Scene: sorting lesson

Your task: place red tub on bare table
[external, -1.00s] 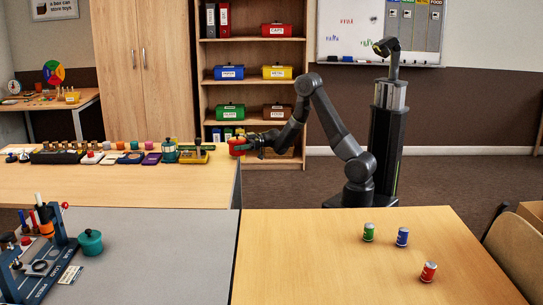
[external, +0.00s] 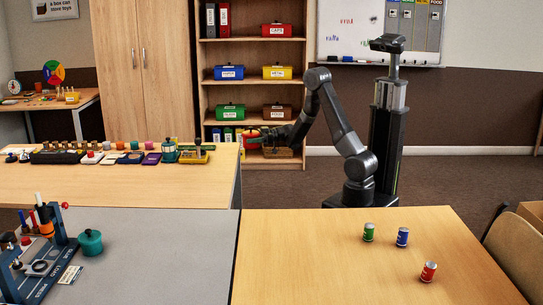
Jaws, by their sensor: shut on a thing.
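My gripper (external: 262,138) is shut on the red tub (external: 252,137) and holds it in the air. The tub is just past the right end of the far left table (external: 110,186), in front of the bookshelf. It is small in the picture, and the gripper's fingers hide part of it. The bare wooden table (external: 320,260) at the front right has free surface on its left and front.
A chair (external: 508,250) stands at the right.

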